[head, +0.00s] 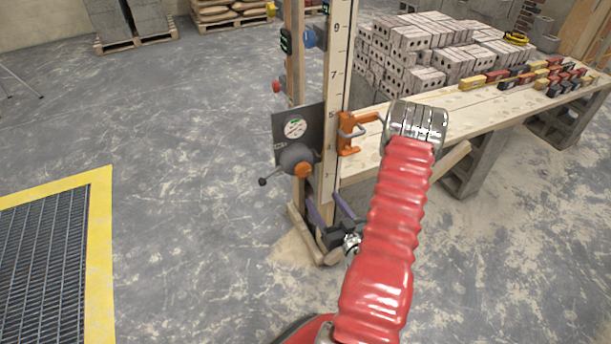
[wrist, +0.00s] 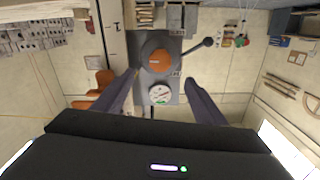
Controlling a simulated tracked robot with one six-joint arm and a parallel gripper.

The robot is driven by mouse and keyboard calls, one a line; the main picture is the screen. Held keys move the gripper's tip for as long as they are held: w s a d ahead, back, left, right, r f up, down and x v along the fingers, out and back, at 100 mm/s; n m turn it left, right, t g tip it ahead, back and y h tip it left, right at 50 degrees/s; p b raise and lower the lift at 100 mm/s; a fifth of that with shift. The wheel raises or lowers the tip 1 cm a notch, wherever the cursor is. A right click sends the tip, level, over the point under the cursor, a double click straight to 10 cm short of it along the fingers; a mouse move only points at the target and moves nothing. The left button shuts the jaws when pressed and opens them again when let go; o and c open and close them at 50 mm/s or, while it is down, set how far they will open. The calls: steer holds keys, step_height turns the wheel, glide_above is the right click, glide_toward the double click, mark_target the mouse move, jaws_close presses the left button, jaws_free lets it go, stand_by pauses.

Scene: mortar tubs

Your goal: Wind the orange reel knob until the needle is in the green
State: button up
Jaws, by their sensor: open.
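The orange reel knob (head: 303,170) sits on the front of a grey round reel housing (head: 296,157) on the wooden post. A gauge with a white dial (head: 295,128) is above it on a dark plate. My gripper (head: 325,204) is below the reel, with its fingers pointing up. In the wrist view my gripper (wrist: 160,77) is open and empty. The knob (wrist: 157,60) shows between and beyond the fingertips, apart from them. The dial (wrist: 160,95) also shows between the fingers. Green shows on the dial, but the needle is too small to read against it.
A crank arm with a dark ball (head: 263,182) sticks out left of the reel. An orange clamp (head: 347,133) grips the post to the right. A plank bench (head: 395,143) with bricks stands behind. The floor at left is clear up to a yellow-edged grate (head: 98,225).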

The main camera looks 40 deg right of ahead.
mark_target(305, 172)
stand_by(0.3)
steer(key=x, duration=1.4)
steer(key=shift+s, duration=0.1)
steer(key=shift+c, duration=0.2)
steer(key=c, duration=1)
steer(key=shift+m, duration=0.4)
